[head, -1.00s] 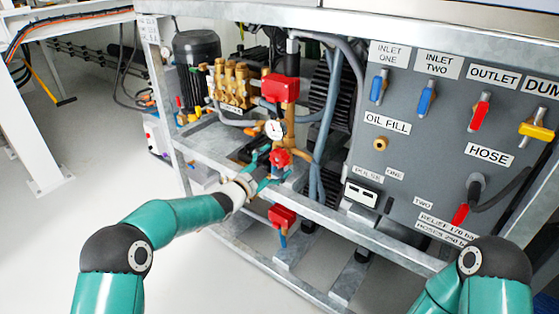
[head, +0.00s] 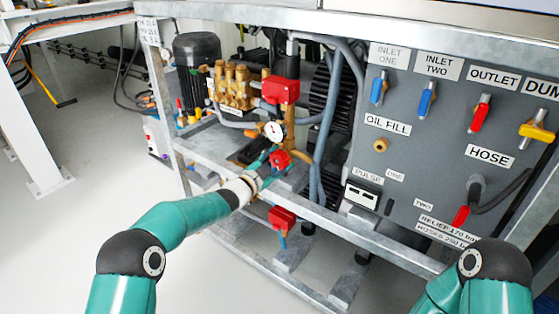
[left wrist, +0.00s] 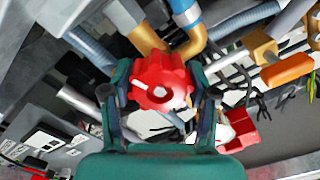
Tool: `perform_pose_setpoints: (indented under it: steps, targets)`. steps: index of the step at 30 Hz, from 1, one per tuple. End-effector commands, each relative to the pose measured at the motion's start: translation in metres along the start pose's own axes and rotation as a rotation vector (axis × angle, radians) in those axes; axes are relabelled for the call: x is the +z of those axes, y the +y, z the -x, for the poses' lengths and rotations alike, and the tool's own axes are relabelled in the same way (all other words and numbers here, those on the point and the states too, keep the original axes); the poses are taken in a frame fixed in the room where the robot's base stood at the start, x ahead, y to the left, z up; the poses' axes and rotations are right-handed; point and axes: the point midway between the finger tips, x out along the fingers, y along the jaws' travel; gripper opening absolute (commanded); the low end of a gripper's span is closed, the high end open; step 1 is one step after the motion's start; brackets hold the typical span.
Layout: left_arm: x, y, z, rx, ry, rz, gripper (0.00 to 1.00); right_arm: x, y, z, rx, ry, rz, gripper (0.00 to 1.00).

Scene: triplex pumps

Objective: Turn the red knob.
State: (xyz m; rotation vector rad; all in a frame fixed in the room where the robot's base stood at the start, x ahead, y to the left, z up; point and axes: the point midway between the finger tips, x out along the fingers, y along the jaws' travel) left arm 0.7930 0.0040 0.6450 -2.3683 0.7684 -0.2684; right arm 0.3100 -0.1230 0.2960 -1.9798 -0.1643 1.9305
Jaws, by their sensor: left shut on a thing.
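The red knob (head: 279,159) is lobed and sits below the round pressure gauge, among brass and blue pipes inside the pump frame. It also shows in the left wrist view (left wrist: 160,82), with a short white mark on its left side. My left gripper (head: 271,168) reaches it over the front rail of the frame. In the left wrist view the two fingers of my left gripper (left wrist: 160,98) lie on either side of the knob and are shut on it. My right gripper is out of view; only part of my right arm shows at the lower right.
The pressure gauge (head: 273,131) is just above the knob. A red box (head: 281,89) stands higher up, and another red fitting (head: 283,217) hangs below the front rail (head: 345,228). The grey control panel (head: 420,170) with coloured levers is to the right. Open floor (head: 90,200) lies left.

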Motion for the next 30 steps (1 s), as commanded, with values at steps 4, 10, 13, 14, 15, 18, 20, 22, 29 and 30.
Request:
perform_pose_setpoints:
  steps: [4, 10, 13, 14, 15, 18, 20, 22, 29, 30]
  targets:
    - [-0.002, -0.001, 0.000, 0.003, 0.000, 0.062, 0.24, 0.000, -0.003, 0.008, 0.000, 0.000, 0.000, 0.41]
    - [-0.001, 0.001, 0.000, 0.004, -0.001, 0.206, 0.24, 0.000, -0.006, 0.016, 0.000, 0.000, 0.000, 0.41]
    - [0.000, 0.002, 0.000, 0.004, 0.000, 0.216, 0.24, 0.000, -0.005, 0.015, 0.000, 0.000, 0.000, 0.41]
    - [0.000, 0.002, 0.000, 0.004, 0.000, 0.216, 0.24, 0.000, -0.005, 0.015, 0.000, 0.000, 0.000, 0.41]
    - [0.000, 0.002, 0.000, 0.004, 0.000, 0.215, 0.24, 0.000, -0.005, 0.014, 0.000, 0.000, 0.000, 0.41]
    - [0.000, 0.002, 0.000, 0.004, 0.000, 0.215, 0.24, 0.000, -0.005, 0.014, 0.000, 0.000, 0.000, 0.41]
    - [0.000, 0.002, 0.000, 0.004, 0.000, 0.214, 0.69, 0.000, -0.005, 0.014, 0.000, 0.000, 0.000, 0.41]
    - [0.000, 0.002, 0.000, 0.003, 0.000, 0.214, 0.80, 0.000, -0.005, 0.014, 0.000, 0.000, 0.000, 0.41]
    - [0.000, 0.001, 0.000, 0.002, 0.000, 0.213, 0.84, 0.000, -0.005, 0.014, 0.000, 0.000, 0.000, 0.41]
    - [0.000, 0.001, 0.000, 0.002, 0.000, 0.213, 0.84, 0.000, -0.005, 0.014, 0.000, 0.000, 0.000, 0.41]
